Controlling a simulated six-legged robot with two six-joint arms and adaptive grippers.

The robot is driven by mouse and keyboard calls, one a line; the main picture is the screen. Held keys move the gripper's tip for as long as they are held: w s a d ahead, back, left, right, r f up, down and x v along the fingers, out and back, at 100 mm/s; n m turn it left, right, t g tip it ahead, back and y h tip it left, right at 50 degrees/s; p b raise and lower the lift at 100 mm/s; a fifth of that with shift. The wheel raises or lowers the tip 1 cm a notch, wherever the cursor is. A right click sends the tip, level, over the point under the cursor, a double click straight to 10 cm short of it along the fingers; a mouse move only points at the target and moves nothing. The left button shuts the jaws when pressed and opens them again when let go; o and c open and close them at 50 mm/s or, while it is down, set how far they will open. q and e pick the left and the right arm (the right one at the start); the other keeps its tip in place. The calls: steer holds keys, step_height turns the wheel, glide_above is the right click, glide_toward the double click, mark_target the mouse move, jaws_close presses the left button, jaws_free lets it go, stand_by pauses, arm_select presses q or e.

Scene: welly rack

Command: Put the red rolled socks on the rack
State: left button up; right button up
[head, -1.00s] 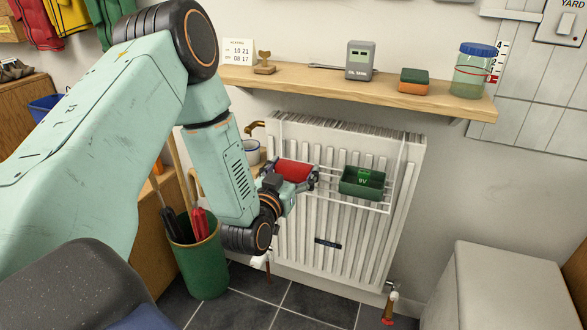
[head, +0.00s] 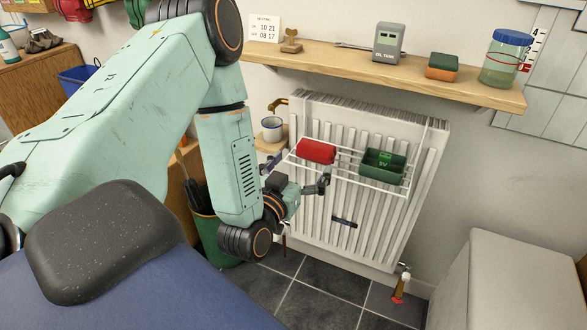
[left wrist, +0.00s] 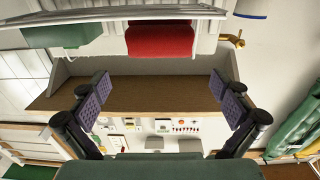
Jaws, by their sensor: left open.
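The red rolled socks (head: 317,151) lie on the left part of the white wire rack (head: 345,177), which hangs on the front of the radiator. They also show at the top of the left wrist view (left wrist: 160,38). My left gripper (head: 298,173) is open, in front of and a little below the socks. In the left wrist view its two fingers (left wrist: 162,97) are spread wide with nothing between them, and the socks lie beyond the tips, apart from them. My right gripper is not in view.
A green tray (head: 383,166) sits on the rack right of the socks. A wooden shelf (head: 350,65) with small items runs above. A mug (head: 272,129) stands left of the radiator (head: 320,220). A green bin (head: 210,235) stands behind my arm. A grey box (head: 495,280) is at right.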

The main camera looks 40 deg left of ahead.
arm_select(q)
steer(key=shift+v, duration=2.35)
